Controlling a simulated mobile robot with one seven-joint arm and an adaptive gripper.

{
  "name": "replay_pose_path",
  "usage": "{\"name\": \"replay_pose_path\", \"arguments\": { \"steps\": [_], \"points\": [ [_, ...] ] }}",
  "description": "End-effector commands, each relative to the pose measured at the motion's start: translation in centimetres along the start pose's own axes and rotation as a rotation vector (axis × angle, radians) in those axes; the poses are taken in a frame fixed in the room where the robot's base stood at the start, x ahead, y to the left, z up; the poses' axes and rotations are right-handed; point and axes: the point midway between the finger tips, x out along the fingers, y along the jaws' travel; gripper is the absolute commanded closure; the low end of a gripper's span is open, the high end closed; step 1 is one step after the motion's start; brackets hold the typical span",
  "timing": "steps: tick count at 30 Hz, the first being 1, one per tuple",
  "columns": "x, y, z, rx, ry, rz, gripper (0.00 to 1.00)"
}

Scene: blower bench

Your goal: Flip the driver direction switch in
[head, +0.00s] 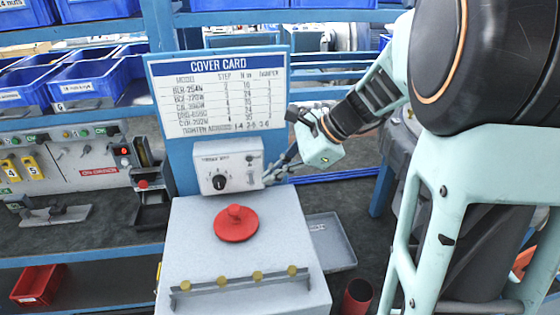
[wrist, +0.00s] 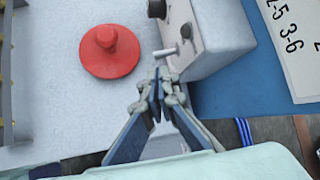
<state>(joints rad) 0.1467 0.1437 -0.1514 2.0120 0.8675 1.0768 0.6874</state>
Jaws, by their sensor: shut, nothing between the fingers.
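The driver is a light grey box (head: 230,165) with a black knob (head: 219,182) on its front, standing behind the bench top; it also shows in the wrist view (wrist: 225,40). The direction switch looks to be the small metal lever (wrist: 166,52) sticking out of the box face in the wrist view. Which way it is set I cannot tell. My gripper (wrist: 161,76) is shut and empty, its tips just beside the lever; contact is unclear.
A red round knob (head: 235,222) sits on the grey bench block (head: 190,250), in front of the driver. A cover card (head: 218,92) stands above the driver. A grey tray (head: 330,243) and red cup (head: 357,297) lie to the right. Blue bins (head: 85,80) fill the left shelf.

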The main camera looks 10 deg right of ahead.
Motion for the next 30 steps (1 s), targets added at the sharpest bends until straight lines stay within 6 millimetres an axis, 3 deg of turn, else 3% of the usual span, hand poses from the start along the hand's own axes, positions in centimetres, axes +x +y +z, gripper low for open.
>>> {"name": "replay_pose_path", "arguments": {
  "steps": [3, 9, 30],
  "points": [
    [1.8, 0.1, 0.0, 0.001, -0.001, 0.003, 1.0],
    [3.3, 0.1, 0.0, 0.0, 0.001, 0.001, 1.0],
    [3.1, -0.1, 0.2, 0.031, 0.0, 0.042, 1.0]
  ]
}}
